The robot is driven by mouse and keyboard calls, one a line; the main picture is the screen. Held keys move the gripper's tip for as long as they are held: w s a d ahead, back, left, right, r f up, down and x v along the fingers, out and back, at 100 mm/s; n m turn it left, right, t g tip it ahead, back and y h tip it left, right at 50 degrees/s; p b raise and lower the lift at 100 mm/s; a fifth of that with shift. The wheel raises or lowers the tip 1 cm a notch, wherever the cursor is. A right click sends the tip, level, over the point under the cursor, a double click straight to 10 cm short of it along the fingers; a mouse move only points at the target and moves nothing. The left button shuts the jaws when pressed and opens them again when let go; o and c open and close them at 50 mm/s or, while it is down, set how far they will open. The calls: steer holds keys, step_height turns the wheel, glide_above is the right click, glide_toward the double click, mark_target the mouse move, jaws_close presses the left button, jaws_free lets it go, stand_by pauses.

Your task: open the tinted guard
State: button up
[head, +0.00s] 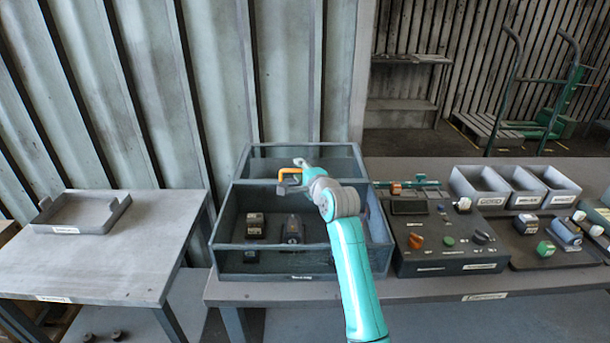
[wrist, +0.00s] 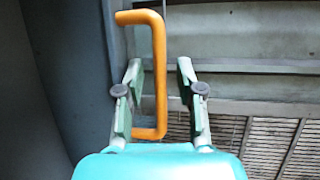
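The tinted guard (head: 262,208) shows in the head view as dark see-through panels on the grey box housing on the middle table. Its orange handle (head: 288,173) stands near the crossbar at the box's middle; it also shows large in the wrist view (wrist: 160,75). My gripper (head: 301,168) is at the handle. In the wrist view its two green-padded fingers (wrist: 162,98) are apart, one on each side of the handle's long bar. Gaps show on both sides of the bar. Whether the guard is fully closed is hard to tell.
Dark blocks (head: 292,230) sit inside the box. A control panel (head: 447,232) with knobs stands close on the right, with grey bins (head: 478,188) beyond. A side table (head: 110,250) with an empty tray (head: 80,213) is on the left. A ribbed wall is behind.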

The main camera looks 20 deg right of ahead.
steer(key=s+d+r, duration=0.1)
steer(key=s+r, duration=0.1)
steer(key=s, duration=0.9)
steer(key=shift+s, duration=0.3)
steer(key=shift+s, duration=0.1)
